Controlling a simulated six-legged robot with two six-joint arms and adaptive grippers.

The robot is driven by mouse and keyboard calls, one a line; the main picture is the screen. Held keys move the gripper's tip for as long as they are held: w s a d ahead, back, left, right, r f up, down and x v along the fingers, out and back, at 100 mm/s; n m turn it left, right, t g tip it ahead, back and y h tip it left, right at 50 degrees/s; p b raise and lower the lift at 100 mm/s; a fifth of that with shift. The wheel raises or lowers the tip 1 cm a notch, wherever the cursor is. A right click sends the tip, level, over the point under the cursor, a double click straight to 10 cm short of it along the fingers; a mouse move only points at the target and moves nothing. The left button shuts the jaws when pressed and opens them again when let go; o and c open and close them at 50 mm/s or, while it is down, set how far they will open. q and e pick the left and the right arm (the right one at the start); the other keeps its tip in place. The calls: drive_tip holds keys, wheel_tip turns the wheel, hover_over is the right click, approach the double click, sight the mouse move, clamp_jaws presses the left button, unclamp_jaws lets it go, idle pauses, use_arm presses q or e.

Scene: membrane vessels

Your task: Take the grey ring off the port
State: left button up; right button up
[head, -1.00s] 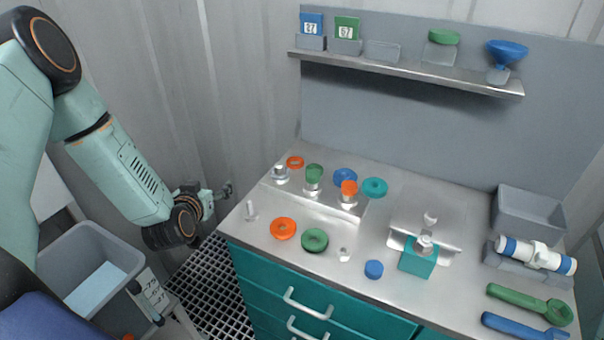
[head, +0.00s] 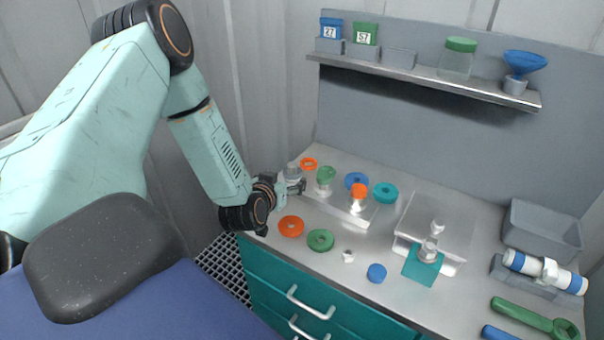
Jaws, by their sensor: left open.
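A row of three ports stands on a raised metal strip on the bench. The leftmost port (head: 293,168) shows a pale grey top, and its lower part is hidden behind my gripper. I cannot make out the grey ring clearly; it looks to be on this leftmost port. My left gripper (head: 300,186) is open, at the front of the leftmost port. I cannot tell whether its fingers are around the ring or touching it. My right gripper is not in view.
Beside it stand ports with a green cap (head: 326,174) and an orange cap (head: 358,190). Loose rings lie around: orange (head: 308,163), blue (head: 356,179), teal (head: 385,192), orange (head: 291,226), green (head: 320,240). A shelf (head: 420,75) runs above.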

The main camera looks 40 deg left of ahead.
sight(290, 172)
use_arm(q)
drive_tip(key=shift+w+f, duration=0.15)
drive_tip(key=shift+w, duration=0.25)
drive_tip(key=w+a+f, duration=0.1)
drive_tip(key=w, duration=0.1)
drive_tip(key=w+a+f+b, duration=0.1)
drive_tip(key=a, duration=0.1)
drive_tip(key=shift+w+a+f, duration=0.2)
drive_tip(key=shift+w+f, duration=0.1)
drive_tip(key=shift+w, duration=0.45)
drive_tip(key=shift+w+d+f, duration=0.1)
drive_tip(key=shift+w+d, duration=0.15)
drive_tip(key=shift+w, duration=0.2)
drive_tip(key=shift+a+f, duration=0.15)
drive_tip(key=shift+a, duration=0.2)
drive_tip(key=shift+c, duration=1.2)
drive_tip(key=shift+d, duration=0.25)
drive_tip(key=c, duration=0.4)
drive_tip(key=shift+c, duration=1.4)
drive_tip(key=shift+s+a, duration=0.1)
drive_tip(key=shift+a, duration=0.05)
